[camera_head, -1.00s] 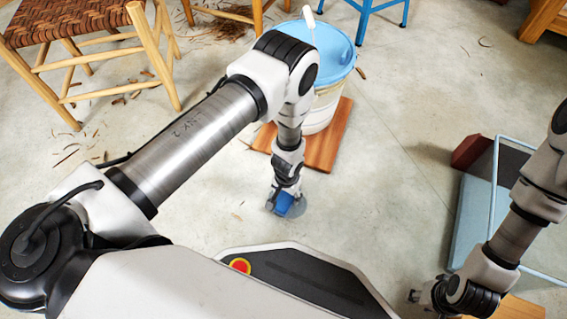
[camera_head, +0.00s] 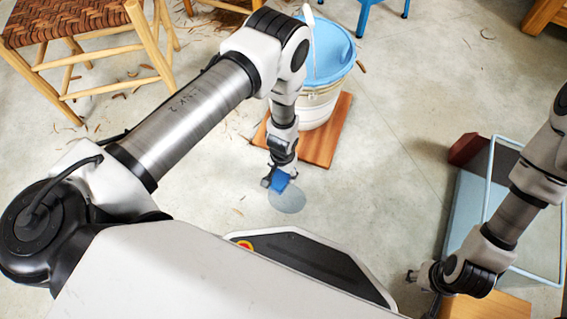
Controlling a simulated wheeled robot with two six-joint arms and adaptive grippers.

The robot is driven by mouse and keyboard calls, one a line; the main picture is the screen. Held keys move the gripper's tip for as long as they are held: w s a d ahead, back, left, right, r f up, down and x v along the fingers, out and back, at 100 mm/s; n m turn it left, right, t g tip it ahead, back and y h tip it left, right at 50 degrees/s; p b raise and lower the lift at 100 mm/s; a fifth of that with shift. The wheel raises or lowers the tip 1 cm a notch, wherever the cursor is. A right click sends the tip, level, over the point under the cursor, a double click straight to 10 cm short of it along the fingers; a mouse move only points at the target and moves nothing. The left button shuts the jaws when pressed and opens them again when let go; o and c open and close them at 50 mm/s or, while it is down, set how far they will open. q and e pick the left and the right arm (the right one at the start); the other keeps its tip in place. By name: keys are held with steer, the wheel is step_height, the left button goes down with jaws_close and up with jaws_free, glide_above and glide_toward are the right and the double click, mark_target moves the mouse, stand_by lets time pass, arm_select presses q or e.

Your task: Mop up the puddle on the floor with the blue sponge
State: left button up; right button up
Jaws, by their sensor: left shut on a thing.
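The puddle (camera_head: 287,198) is a small grey, roundish wet patch on the concrete floor, just in front of my base. My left gripper (camera_head: 277,179) is shut on the blue sponge (camera_head: 280,182) and points down. The sponge is at the puddle's upper left edge and overlaps it in the picture. I cannot tell whether the sponge touches the floor. My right gripper (camera_head: 424,283) hangs low at the lower right, far from the puddle. Its fingers are small and partly hidden, so their opening is unclear.
A white bucket (camera_head: 318,107) with blue water or a blue lid stands on a wooden board (camera_head: 327,147) behind the puddle. A woven chair (camera_head: 75,25) is at the upper left. A light-blue framed cart (camera_head: 490,200) is at the right. Bare floor lies between.

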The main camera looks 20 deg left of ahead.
arm_select(q)
steer(key=shift+r+p, duration=1.2)
steer(key=shift+r, duration=0.35)
steer(key=shift+r, duration=0.1)
step_height(320, 180, up, 8)
steer(key=p, duration=0.7)
steer(key=shift+p, duration=0.4)
